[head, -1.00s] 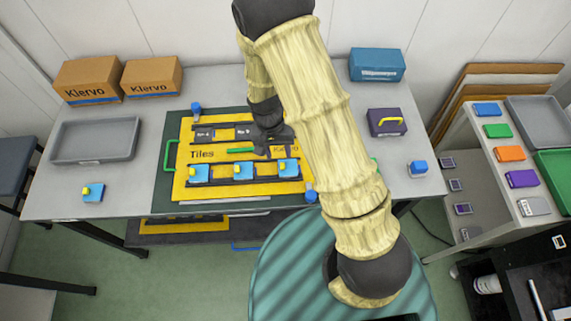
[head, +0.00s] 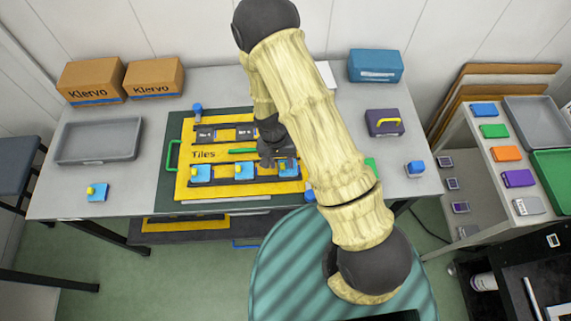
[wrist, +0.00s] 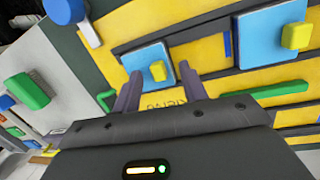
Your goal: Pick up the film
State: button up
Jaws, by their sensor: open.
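Nothing in view is marked as film. Blue square pieces with yellow knobs sit in the front row of the yellow "Tiles" board (head: 182,180): a left one (head: 200,174), a middle one (head: 243,172) and a right one (head: 288,168). Another such piece (head: 97,193) lies on the table at the front left. My gripper (head: 267,162) is open above the board, near the middle and right pieces. In the wrist view, one blue piece (wrist: 143,55) with its yellow knob shows between and beyond my open fingers (wrist: 160,74); a second (wrist: 270,35) lies to the right. Contact cannot be told.
A green bar (head: 242,151) lies on the board beside my gripper. A grey tray (head: 98,140) is at left. A purple box with a yellow handle (head: 384,122) and a blue-capped item (head: 415,168) stand at right. Cardboard boxes (head: 92,80) are at the back left.

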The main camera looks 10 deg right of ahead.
dwell(0.5)
jog(key=c, duration=0.9)
jog(key=shift+o, duration=0.2)
